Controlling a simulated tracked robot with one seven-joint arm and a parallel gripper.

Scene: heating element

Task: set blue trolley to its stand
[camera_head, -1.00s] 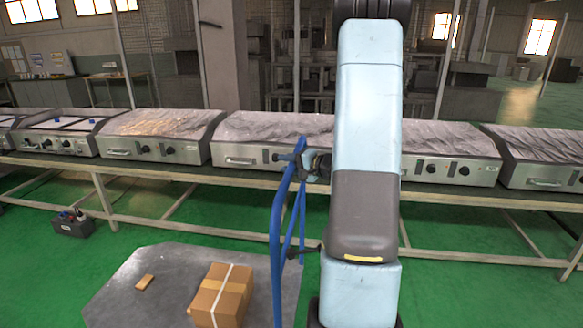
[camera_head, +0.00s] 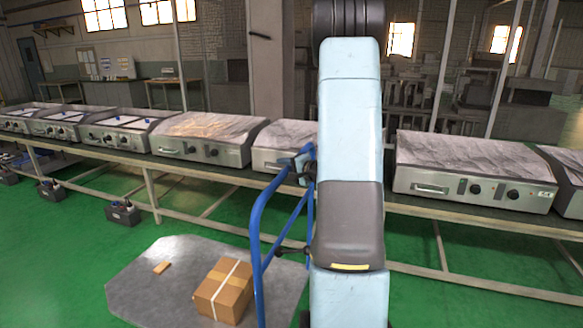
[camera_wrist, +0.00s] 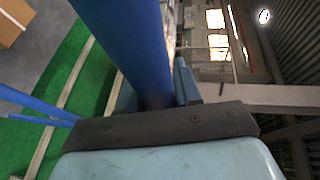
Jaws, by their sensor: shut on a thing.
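The blue trolley has a grey flat deck (camera_head: 150,275) and a blue tubular handle (camera_head: 257,240) that rises at its right end. In the head view my gripper (camera_head: 303,168) is at the upper part of the handle, partly hidden by my arm. In the wrist view the thick blue tube (camera_wrist: 130,45) runs down between the jaws of my gripper (camera_wrist: 160,100), which is shut on it. The right part of the deck is hidden behind my arm. No stand for the trolley can be made out.
A taped cardboard box (camera_head: 224,290) and a small brown piece (camera_head: 162,268) lie on the deck. A long bench (camera_head: 220,172) with several metal heating units (camera_head: 475,172) runs across behind. Black boxes (camera_head: 122,213) stand on the floor at left. Green floor (camera_head: 60,260) is clear at left.

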